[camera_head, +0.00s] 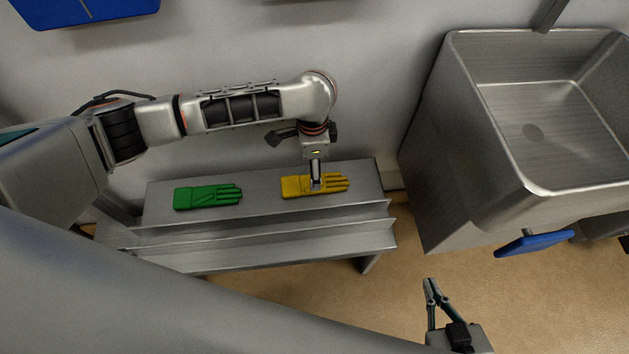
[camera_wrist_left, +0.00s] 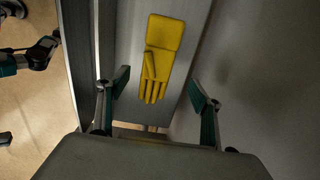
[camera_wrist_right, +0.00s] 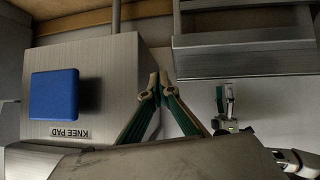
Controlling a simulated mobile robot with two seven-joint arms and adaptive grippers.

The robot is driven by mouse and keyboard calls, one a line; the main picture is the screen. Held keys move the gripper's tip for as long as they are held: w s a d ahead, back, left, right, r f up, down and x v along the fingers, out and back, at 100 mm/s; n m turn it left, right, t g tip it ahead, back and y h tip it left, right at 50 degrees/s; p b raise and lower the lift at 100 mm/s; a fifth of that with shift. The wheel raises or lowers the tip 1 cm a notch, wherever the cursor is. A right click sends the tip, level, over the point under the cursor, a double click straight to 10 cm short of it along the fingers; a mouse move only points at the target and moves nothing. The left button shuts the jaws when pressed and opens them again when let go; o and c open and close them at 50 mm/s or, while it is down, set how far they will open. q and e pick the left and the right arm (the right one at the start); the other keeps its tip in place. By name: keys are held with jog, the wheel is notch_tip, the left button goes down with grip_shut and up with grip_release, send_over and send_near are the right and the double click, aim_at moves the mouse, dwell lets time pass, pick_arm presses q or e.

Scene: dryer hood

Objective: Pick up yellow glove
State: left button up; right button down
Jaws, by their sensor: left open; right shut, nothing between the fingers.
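The yellow glove (camera_head: 297,186) lies flat on the metal bench, right of a green glove (camera_head: 207,196). It also shows in the left wrist view (camera_wrist_left: 165,40), fingers pointing toward my gripper. My left gripper (camera_head: 316,184) reaches down over the yellow glove and covers part of it in the head view. In the left wrist view it (camera_wrist_left: 159,88) is open, with the glove between and beyond its spread fingers; I cannot tell whether they touch it. My right gripper (camera_head: 431,281) is over the floor, away from the gloves. In the right wrist view its fingertips (camera_wrist_right: 159,77) meet, empty.
The metal bench (camera_head: 258,195) has a raised ledge along its front and stands against the wall. A large metal sink (camera_head: 440,170) stands to the right, with a blue knee pad (camera_head: 535,243) on its front. Open floor (camera_head: 330,300) lies in front.

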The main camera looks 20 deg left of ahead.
aim_at(295, 185)
pick_arm(q)
jog(key=f, duration=0.2)
jog(key=shift+s+f+b, duration=0.2)
jog(key=shift+f+b, duration=0.15)
jog(key=shift+b, duration=0.05)
jog(key=f, duration=0.1)
jog(key=f+b, duration=0.2)
jog(key=shift+s+d+f, duration=0.1)
jog(key=shift+s+f, duration=0.15)
jog(key=shift+s, duration=0.05)
jog(key=shift+w+f+b, duration=0.3)
jog(key=shift+f+b, duration=0.1)
jog(key=shift+b, duration=0.05)
jog(key=shift+r, duration=0.1)
jog(key=c, duration=1.1)
jog(key=shift+c, duration=0.4)
pick_arm(e)
jog(key=shift+m+t+y, duration=0.4)
jog(key=shift+t+y, duration=0.1)
jog(key=shift+y, duration=0.1)
jog(key=a, duration=0.1)
jog(key=w+a+r, duration=0.2)
jog(key=a, duration=0.1)
jog(key=shift+r, duration=0.15)
